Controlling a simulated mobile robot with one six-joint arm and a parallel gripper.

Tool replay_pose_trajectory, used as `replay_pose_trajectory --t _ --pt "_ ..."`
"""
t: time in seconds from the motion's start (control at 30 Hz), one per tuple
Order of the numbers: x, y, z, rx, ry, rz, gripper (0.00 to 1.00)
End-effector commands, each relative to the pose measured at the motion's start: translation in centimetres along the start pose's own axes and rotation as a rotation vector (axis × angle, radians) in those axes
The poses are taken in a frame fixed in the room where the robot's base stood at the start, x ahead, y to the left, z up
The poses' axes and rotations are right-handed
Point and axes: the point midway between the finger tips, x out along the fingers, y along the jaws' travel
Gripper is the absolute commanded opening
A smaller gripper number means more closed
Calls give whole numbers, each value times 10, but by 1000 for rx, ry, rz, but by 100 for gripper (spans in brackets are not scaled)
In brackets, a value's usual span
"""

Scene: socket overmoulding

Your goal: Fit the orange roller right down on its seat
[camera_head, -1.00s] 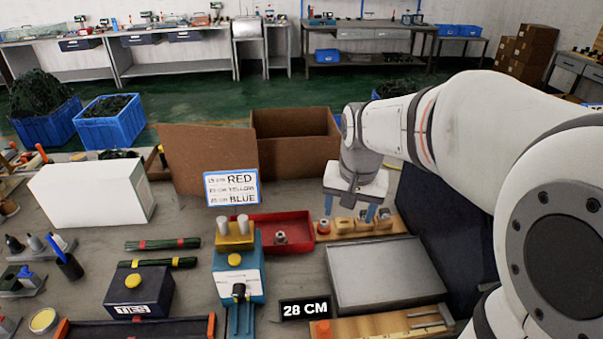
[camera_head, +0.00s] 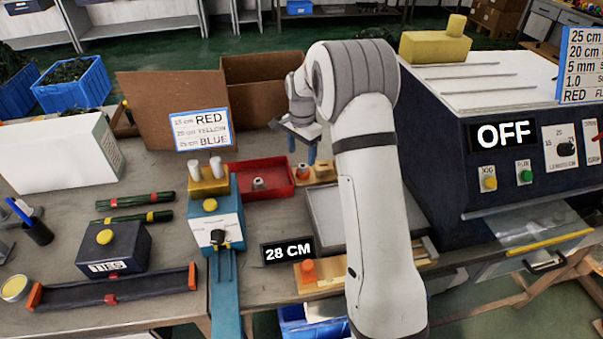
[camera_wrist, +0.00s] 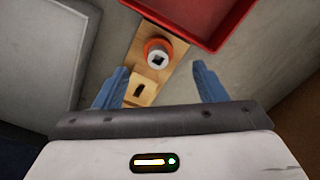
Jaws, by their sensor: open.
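The orange roller (camera_wrist: 152,44), an orange ring around a pale core with a dark square hole, stands at one end of a wooden rack (camera_wrist: 176,50) in the wrist view. I cannot tell whether it sits fully down. In the head view it is small, near the left end of the rack, below my fingers. My gripper (camera_wrist: 160,70) is open and empty, its blue fingers apart on either side of the rack. In the head view my gripper (camera_head: 301,148) is above the rack's left end. An empty slotted wooden seat (camera_wrist: 146,86) lies beside the roller, nearer my palm.
A red tray (camera_head: 266,192) with a small part in it lies just left of the rack. A grey flat panel (camera_head: 325,220) lies in front of it. A cardboard box (camera_head: 255,85) stands behind. A dark machine reading OFF (camera_head: 440,150) stands at the right.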

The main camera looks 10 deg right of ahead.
Motion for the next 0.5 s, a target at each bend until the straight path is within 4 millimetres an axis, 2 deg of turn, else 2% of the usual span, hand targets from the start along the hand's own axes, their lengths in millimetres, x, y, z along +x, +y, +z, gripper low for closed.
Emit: replay_pose_trajectory --t 0.4,0.5 --pt "56 2 -4 -3 -1 2 65" --pt "62 2 -3 -3 -1 1 65"
